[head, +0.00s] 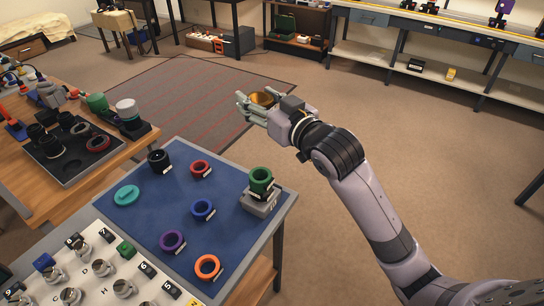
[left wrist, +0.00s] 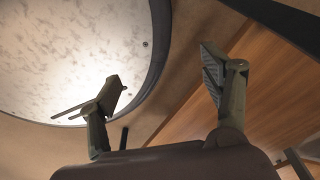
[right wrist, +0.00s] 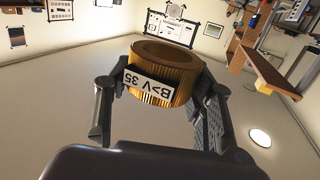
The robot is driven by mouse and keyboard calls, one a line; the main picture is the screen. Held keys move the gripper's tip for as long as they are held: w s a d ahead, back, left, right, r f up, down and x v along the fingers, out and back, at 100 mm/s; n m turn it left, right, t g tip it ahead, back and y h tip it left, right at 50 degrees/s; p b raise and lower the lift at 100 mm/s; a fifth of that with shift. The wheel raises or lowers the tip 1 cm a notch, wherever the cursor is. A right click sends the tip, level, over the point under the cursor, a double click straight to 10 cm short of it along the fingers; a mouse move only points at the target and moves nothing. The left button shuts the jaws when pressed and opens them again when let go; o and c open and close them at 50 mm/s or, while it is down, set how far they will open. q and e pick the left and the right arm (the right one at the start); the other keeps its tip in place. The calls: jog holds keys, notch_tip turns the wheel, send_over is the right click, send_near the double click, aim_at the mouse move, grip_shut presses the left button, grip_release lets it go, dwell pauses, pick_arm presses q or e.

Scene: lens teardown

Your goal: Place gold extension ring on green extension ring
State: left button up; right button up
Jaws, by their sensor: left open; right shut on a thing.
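The gold extension ring (right wrist: 165,72) is held between the fingers of my right gripper (right wrist: 160,105) in the right wrist view. It carries a white label reading "B>V 35". In the head view the right gripper (head: 258,105) holds the gold ring (head: 262,99) in the air beyond the far right of the blue mat. The green extension ring (head: 261,176) sits on a grey block (head: 261,202) at the mat's right edge, apart from the gold ring. My left gripper (left wrist: 165,85) is open and empty in the left wrist view; it is outside the head view.
The blue mat (head: 160,218) bears red (head: 200,167), blue (head: 203,208), purple (head: 172,240), orange (head: 208,266) and black (head: 158,160) rings and a teal disc (head: 126,195). A dark tray (head: 75,165) lies on the wooden table at left. Open floor lies right of the mat.

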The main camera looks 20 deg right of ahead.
notch_tip(320, 180, down, 2)
jog(key=shift+s+a+f, duration=0.1)
jog(key=shift+s+f, duration=0.05)
jog(key=shift+f, duration=0.1)
notch_tip(320, 180, down, 4)
send_over(261, 175)
notch_tip(261, 175, down, 9)
jog(key=shift+r+b, duration=0.1)
jog(key=shift+b, duration=0.35)
notch_tip(261, 175, down, 4)
jog(key=shift+r, duration=0.2)
jog(key=shift+f, duration=0.3)
pick_arm(q)
jog(key=shift+s+a+f, duration=0.3)
jog(key=shift+s+a, duration=0.25)
jog(key=shift+s+a+f, duration=0.3)
jog(key=shift+s+a, duration=0.2)
pick_arm(e)
jog(key=o, duration=1.2)
